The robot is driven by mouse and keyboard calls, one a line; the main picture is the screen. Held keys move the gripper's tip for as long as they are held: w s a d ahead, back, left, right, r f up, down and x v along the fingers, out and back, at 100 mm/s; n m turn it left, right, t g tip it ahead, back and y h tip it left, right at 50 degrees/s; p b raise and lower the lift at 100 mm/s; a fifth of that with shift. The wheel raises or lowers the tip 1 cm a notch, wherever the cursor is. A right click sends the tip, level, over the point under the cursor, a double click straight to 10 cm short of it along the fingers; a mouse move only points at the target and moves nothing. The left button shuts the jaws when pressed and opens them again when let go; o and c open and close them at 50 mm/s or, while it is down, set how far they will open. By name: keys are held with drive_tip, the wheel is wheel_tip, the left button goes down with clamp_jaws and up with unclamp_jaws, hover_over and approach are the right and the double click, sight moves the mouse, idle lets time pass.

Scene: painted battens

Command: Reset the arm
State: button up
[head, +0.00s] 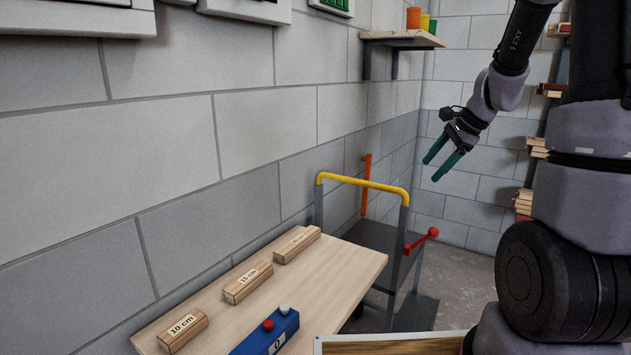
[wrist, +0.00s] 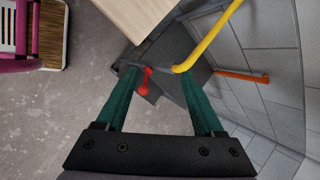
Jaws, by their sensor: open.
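My gripper (head: 441,165) is open and empty, held in the air to the right of the table and in front of the grey block wall. Its two green fingers are spread apart.
A wooden table (head: 345,262) carries several labelled battens (head: 248,283) and a blue box (head: 270,335) with two buttons. A shelf (head: 402,39) with cups hangs above.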

drive_tip(key=s+a+r+n+t+h, duration=0.1)
drive_tip(key=s+a+r+n, duration=0.2)
drive_tip(key=s+r+n, duration=0.3)
drive_tip(key=s+a+r+n+t+h, duration=0.1)
drive_tip(key=s+r+n, duration=0.5)
drive_tip(key=s, duration=0.9)
wheel_tip(320, 180, up, 3)
drive_tip(key=a+t, duration=0.1)
drive_tip(key=a, duration=0.1)
drive_tip(key=shift+s+a+h, duration=0.25)
drive_tip(key=shift+a+h, duration=0.05)
